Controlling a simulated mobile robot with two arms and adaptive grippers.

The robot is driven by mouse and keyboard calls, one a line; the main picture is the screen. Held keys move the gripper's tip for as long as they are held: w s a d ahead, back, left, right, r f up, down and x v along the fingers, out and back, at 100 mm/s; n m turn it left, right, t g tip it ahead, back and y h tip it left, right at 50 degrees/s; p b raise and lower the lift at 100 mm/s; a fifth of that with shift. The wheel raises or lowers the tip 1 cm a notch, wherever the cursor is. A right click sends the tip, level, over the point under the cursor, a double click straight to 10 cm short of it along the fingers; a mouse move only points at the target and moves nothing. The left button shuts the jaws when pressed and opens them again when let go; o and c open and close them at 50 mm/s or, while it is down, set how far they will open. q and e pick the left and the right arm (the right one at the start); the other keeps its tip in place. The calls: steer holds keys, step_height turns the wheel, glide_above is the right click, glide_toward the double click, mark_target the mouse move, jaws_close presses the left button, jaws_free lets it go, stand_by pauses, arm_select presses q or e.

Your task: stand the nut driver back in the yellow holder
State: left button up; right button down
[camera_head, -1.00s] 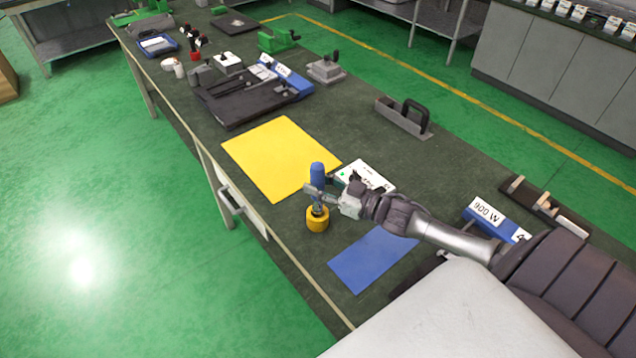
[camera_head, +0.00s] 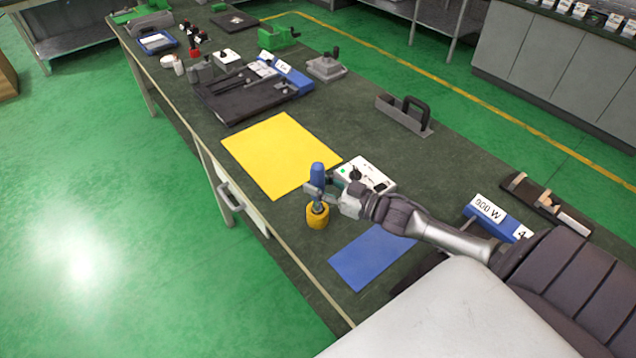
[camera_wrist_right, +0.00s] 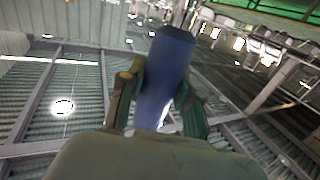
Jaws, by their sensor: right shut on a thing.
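The nut driver (camera_head: 317,176) has a blue handle and stands roughly upright. Its lower end is at the yellow holder (camera_head: 317,217), a small round block on the dark bench top. Its shaft runs down to the holder's top; how deep it sits inside cannot be seen. My right gripper (camera_head: 318,192) is shut on the nut driver from the right, just below the thick of the handle. In the right wrist view the blue handle (camera_wrist_right: 168,70) stands between the two fingers. My left gripper is in neither view.
A yellow mat (camera_head: 275,155) lies behind the holder and a blue mat (camera_head: 370,257) in front to the right. A white box with a knob (camera_head: 368,174) stands close behind my right gripper. The bench's front edge (camera_head: 275,250) runs near the holder's left side.

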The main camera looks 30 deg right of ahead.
steer(key=shift+f+b, duration=1.7)
steer(key=shift+f, duration=0.6)
steer(key=c, duration=0.8)
jaws_free()
steer(key=shift+o, duration=0.4)
steer(key=shift+f, duration=0.1)
steer(key=shift+s, duration=0.1)
steer(key=v, duration=0.7)
steer(key=shift+s+d, duration=0.1)
steer(key=shift+s, duration=0.05)
